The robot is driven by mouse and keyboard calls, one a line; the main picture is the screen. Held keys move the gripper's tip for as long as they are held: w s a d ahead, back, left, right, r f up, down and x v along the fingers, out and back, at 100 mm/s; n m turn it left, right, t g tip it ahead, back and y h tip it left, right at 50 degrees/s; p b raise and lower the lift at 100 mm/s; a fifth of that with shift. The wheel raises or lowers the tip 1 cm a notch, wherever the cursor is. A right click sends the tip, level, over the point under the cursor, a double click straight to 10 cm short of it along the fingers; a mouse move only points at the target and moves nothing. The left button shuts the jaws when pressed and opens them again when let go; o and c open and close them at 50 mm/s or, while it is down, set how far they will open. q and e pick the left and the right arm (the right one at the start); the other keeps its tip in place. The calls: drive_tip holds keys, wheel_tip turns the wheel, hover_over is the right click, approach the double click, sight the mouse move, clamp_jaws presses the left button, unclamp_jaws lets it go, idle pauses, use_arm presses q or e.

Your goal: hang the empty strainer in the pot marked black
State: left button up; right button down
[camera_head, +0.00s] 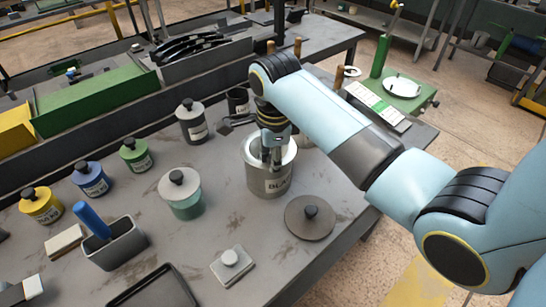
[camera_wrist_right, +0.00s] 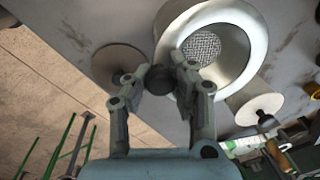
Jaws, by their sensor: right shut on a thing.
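The pot (camera_head: 268,181) stands at the middle of the bench; its label reads "BLA", with the rest turned out of sight. The strainer shows in the right wrist view as a round mesh (camera_wrist_right: 201,47) inside the pale rim of the pot (camera_wrist_right: 247,30). I see nothing lying on the mesh. My right gripper (camera_head: 272,155) is over the pot's mouth, pointing down. In the wrist view its fingers (camera_wrist_right: 158,80) are closed around a dark round knob (camera_wrist_right: 159,79) beside the rim. I cannot tell whether the strainer rests on the pot. My left gripper is out of view.
A round grey lid (camera_head: 310,217) lies right of the pot. A teal lidded jar (camera_head: 184,205) stands left, and a dark lidded jar (camera_head: 192,122) behind. Yellow (camera_head: 42,208), blue (camera_head: 91,180) and green (camera_head: 136,155) jars stand further left. A grey holder (camera_head: 115,246) holds a blue handle.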

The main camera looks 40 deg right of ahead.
drive_tip(key=shift+f, duration=0.5)
drive_tip(key=c, duration=0.6)
unclamp_jaws()
drive_tip(key=shift+r, duration=3.5)
